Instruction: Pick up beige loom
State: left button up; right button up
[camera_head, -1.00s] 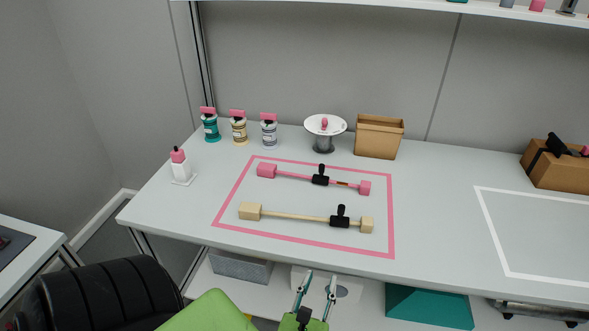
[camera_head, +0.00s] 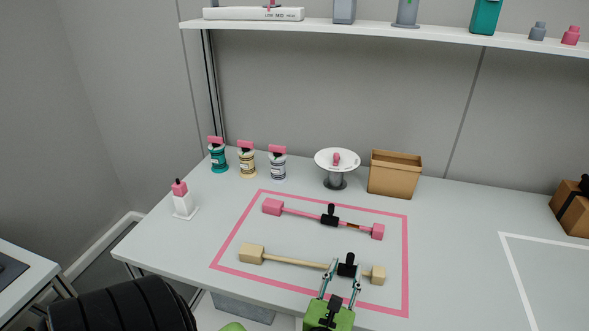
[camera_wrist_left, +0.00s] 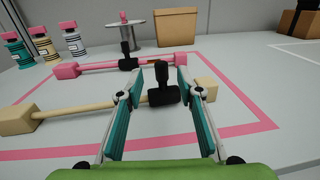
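The beige loom (camera_head: 295,261) lies in the front part of the pink outlined area on the table. It is a beige bar with a block at each end and a black clamp with an upright knob (camera_head: 347,265) near its right end. In the left wrist view the loom (camera_wrist_left: 80,108) runs across, with the black knob (camera_wrist_left: 162,88) between the fingers. My left gripper (camera_head: 343,276) is open, its fingertips on either side of the black knob, with gaps visible. Contact cannot be told. My right gripper is not in view.
A similar pink loom (camera_head: 296,212) lies just behind. Bottles (camera_head: 247,162), a white dish on a stand (camera_head: 337,161) and a cardboard box (camera_head: 395,175) stand at the back.

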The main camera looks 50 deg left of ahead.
aim_at(350, 260)
pick_arm(q)
jog(key=shift+w+a, duration=0.15)
jog(key=shift+w, duration=0.2)
jog(key=x, duration=0.3)
jog(key=shift+w+b, duration=0.35)
jog(key=shift+w+a, duration=0.25)
jog(key=shift+w, duration=0.15)
jog(key=shift+s, duration=0.1)
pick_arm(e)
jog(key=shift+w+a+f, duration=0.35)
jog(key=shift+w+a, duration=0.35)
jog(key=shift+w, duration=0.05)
pick_arm(q)
grip_shut()
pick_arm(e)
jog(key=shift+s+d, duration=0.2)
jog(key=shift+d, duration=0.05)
